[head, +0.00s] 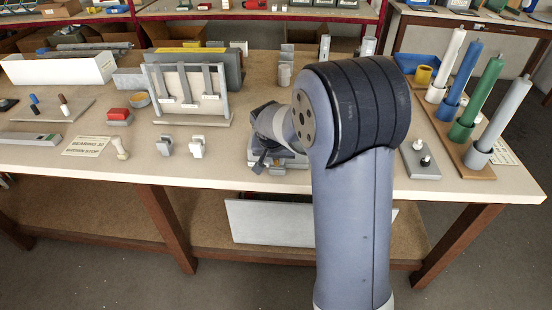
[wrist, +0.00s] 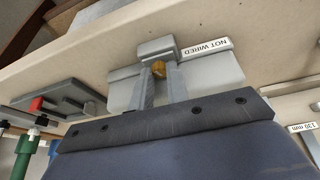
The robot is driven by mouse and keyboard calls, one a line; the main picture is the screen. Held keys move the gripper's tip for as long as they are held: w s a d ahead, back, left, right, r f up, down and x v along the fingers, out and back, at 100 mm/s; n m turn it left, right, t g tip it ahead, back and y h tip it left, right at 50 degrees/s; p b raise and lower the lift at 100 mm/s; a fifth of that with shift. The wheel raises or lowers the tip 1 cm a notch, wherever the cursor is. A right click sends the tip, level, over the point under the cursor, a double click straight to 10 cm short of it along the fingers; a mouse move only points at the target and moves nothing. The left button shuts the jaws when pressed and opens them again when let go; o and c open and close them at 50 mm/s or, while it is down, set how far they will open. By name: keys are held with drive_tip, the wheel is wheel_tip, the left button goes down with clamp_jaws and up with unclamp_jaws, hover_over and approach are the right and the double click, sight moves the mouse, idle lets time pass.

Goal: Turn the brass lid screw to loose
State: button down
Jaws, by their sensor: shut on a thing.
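The brass lid screw (wrist: 158,67) shows between my fingertips in the wrist view. It sits at a grey box (wrist: 215,72) that bears a white label reading "NOT WIRED" (wrist: 207,47). My gripper (wrist: 160,80) is shut on the screw, one grey finger on each side of it. The screw's lower part and its turn position cannot be made out. In the head view my arm hides the screw and most of the box; only grey parts at the table's front edge show beside my wrist.
In the head view, a wooden rack (head: 472,160) with several upright coloured rods stands at the right. A grey plate with small knobs (head: 421,162) lies near it. The table's front edge is close.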

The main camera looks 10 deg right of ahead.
drive_tip(key=n, duration=0.1)
drive_tip(key=n+y, duration=0.1)
drive_tip(key=n, duration=0.1)
drive_tip(key=n+y, duration=0.1)
drive_tip(key=n, duration=0.1)
drive_tip(key=shift+d+t+p, duration=0.25)
drive_tip(key=shift+t+p, duration=0.05)
drive_tip(key=shift+p, duration=0.1)
drive_tip(key=shift+n, duration=0.3)
drive_tip(key=c, duration=1.4)
unclamp_jaws()
drive_tip(key=shift+o, duration=0.2)
drive_tip(key=shift+a+m+h+b, duration=0.2)
drive_tip(key=shift+m+h+b, duration=0.35)
drive_tip(key=shift+m, duration=1.65)
drive_tip(key=m+h, duration=0.1)
drive_tip(key=m, duration=0.2)
drive_tip(key=shift+a+g+h, duration=0.15)
drive_tip(key=shift+g+h, duration=0.2)
drive_tip(key=shift+g, duration=0.05)
drive_tip(key=v, duration=1)
drive_tip(key=shift+r+m, duration=0.3)
drive_tip(key=shift+r, duration=0.1)
